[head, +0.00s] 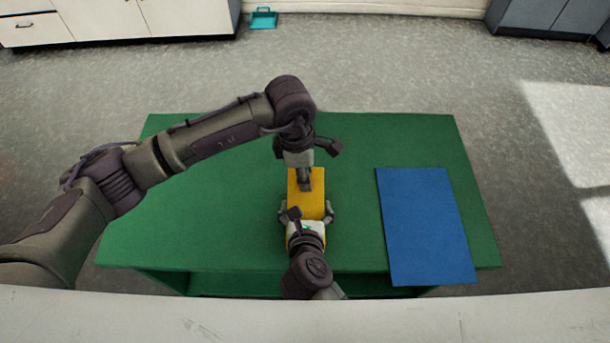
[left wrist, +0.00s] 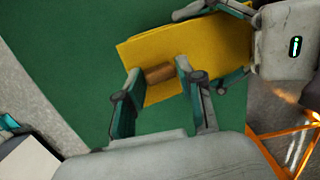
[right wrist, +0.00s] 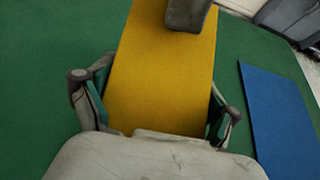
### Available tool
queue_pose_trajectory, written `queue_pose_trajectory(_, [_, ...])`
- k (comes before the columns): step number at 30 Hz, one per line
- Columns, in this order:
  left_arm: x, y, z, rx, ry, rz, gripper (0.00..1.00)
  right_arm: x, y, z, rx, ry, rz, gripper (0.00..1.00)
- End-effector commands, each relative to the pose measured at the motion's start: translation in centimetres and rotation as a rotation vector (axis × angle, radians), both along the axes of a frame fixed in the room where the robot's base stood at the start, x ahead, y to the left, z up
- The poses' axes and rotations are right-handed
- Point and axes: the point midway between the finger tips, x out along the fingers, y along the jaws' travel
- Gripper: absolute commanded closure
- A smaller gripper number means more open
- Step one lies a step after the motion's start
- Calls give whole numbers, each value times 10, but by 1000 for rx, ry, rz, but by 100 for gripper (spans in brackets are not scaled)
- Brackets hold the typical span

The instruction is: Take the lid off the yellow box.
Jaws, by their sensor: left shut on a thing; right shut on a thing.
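The yellow box (head: 312,205) stands on the green table, near its middle. It also shows in the left wrist view (left wrist: 205,45) and the right wrist view (right wrist: 160,85). A small brown knob (left wrist: 159,73) sits on its yellow top. My left gripper (head: 305,182) is over the far part of the box, with its fingers on either side of the knob, shut on it. My right gripper (head: 306,214) is at the near end, its fingers shut on the two sides of the box.
A blue mat (head: 428,225) lies flat on the right part of the green table (head: 200,220). The table left of the box is clear. A teal dustpan-like thing (head: 263,18) is on the floor by the far cabinets.

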Motion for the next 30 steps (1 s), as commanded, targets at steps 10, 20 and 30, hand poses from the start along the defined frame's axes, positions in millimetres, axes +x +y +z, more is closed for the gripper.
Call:
queue_pose_trajectory(10, [4,-2,27,-11,-14,4,100,-6,-1,-9,-5,24,-1,74])
queue_pose_trajectory(20, [3,-1,25,-7,-9,2,100,-4,0,-6,-2,15,0,0])
queue_pose_trajectory(30, [1,-1,23,-4,-5,2,100,-32,0,10,0,17,0,0])
